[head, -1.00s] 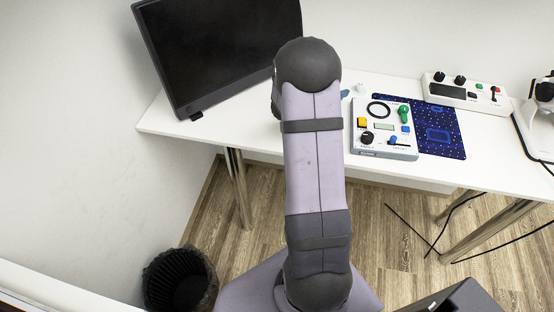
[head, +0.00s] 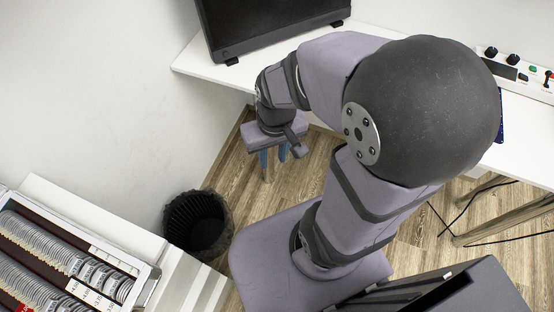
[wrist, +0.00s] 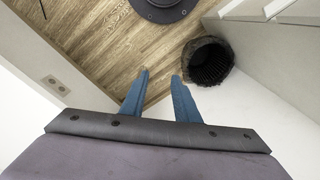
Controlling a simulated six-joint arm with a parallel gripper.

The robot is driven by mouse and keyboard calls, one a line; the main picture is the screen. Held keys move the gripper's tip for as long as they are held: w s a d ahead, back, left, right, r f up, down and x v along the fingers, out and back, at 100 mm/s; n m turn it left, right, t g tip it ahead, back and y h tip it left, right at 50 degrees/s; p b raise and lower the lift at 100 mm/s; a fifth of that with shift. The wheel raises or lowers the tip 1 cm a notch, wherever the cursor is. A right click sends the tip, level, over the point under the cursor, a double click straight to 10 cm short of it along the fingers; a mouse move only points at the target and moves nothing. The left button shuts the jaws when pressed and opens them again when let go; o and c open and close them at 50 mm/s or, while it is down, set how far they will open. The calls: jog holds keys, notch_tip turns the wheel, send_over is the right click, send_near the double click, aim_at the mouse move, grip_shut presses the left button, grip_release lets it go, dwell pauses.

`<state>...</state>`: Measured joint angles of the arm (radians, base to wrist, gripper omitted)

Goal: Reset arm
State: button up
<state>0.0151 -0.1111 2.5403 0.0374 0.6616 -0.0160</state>
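My gripper (head: 272,162) hangs in front of the white table's edge, above the wooden floor, with its blue fingers pointing down. The wrist view shows the two blue fingers of my gripper (wrist: 160,76) apart with nothing between them, only floor beyond. My arm is folded, with its large dark elbow joint covering much of the table in the head view.
The white table (head: 196,64) carries a black monitor (head: 270,22) and a control box (head: 520,68) at the right. A black bin (head: 197,222), also in the wrist view (wrist: 208,62), stands on the floor. A lens case (head: 75,262) lies at the lower left.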

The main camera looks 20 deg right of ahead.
jog(key=shift+s+d+g, duration=0.1)
jog(key=shift+s+g, duration=0.2)
jog(key=shift+s, duration=0.7)
jog(key=shift+r, duration=0.15)
notch_tip(320, 180, up, 15)
jog(key=p, duration=1.5)
